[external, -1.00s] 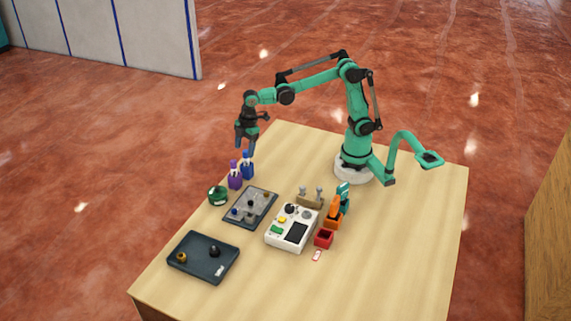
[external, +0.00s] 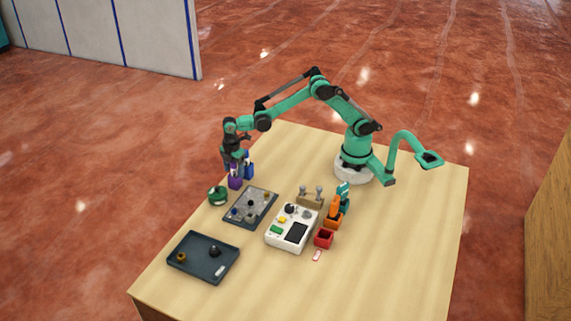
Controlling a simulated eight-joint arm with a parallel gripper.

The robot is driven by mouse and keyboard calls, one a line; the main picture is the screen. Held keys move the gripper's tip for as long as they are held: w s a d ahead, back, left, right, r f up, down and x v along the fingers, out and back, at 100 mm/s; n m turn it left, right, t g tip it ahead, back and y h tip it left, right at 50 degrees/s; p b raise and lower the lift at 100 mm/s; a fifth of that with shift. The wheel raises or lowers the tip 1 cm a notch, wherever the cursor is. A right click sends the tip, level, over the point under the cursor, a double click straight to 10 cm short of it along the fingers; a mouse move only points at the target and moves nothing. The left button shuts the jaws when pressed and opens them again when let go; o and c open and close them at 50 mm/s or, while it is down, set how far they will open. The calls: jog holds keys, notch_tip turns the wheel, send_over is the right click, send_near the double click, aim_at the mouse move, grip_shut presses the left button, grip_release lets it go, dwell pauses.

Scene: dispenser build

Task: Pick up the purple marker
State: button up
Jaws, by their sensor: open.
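The purple marker (external: 235,183) stands upright near the table's left edge. Its upper part is hidden by my gripper (external: 235,168), which is low over it with its fingers pointing down. My gripper is open, and the fingers look to be around or right beside the marker's top; I cannot tell which. A blue marker (external: 249,171) stands upright close behind and to the right of the purple one, very near my gripper.
A round green object (external: 217,195) sits just in front of the purple marker. A grey tray of small parts (external: 264,211), a dark tray (external: 188,266), a white control box (external: 280,243) and a red bin (external: 324,239) stand nearby. The table's right side is mostly clear.

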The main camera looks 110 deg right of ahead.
grip_shut()
jog(key=shift+r, duration=0.1)
notch_tip(320, 180, up, 20)
dwell(0.7)
